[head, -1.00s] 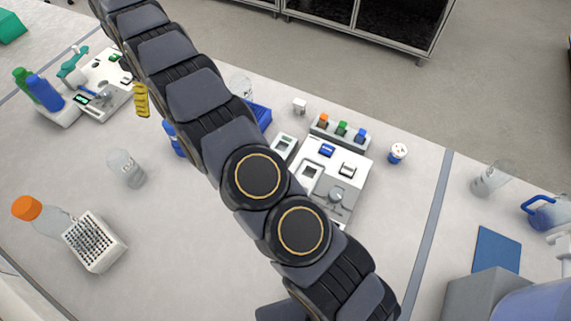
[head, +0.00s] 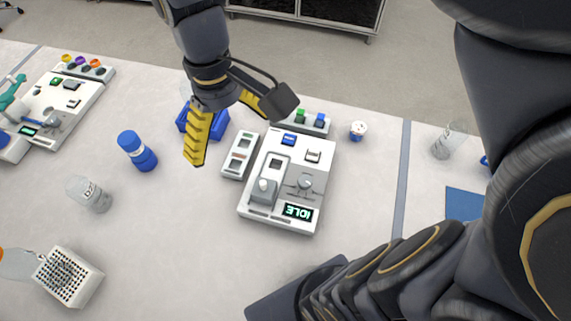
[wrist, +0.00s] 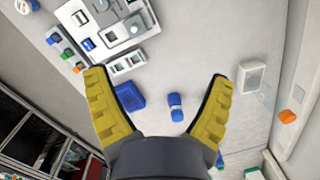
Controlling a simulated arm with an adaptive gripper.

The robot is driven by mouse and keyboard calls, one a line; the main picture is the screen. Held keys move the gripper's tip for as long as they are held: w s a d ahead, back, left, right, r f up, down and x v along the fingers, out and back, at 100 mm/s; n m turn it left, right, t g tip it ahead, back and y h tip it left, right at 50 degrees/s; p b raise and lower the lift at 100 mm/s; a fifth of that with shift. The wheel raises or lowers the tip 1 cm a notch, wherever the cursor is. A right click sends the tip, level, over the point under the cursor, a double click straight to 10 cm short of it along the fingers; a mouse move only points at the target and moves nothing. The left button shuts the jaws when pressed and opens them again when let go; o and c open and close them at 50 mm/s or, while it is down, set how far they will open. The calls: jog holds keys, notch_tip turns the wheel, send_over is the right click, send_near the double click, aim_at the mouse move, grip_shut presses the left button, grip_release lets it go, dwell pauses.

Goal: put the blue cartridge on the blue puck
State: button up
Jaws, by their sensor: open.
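A small blue block (head: 289,139) sits in the upper left of the white device (head: 245,212) in the head view; it also shows in the wrist view (wrist: 88,44). A small blue piece (head: 319,120) stands in the rack behind the device, right of a green one (head: 300,115). I cannot tell which blue piece is the cartridge and which the puck. My gripper (head: 238,132) is open and empty, left of and above the device, with yellow ribbed fingers spread wide. It also shows in the wrist view (wrist: 157,78). One finger hides part of the rack.
A slotted white block (head: 233,166) stands beside the device's left side. A blue tray (head: 220,122) lies behind it, partly behind a finger. A blue bottle (head: 137,151), a beaker (head: 90,194) and a tip rack (head: 90,291) stand left. The table before the bottle is clear.

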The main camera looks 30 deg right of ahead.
jog(key=s+d+f+m, duration=0.2)
jog(key=s+d+m, duration=0.1)
jog(key=s, duration=0.9)
jog(key=shift+f, duration=0.2)
jog(key=shift+d, duration=0.1)
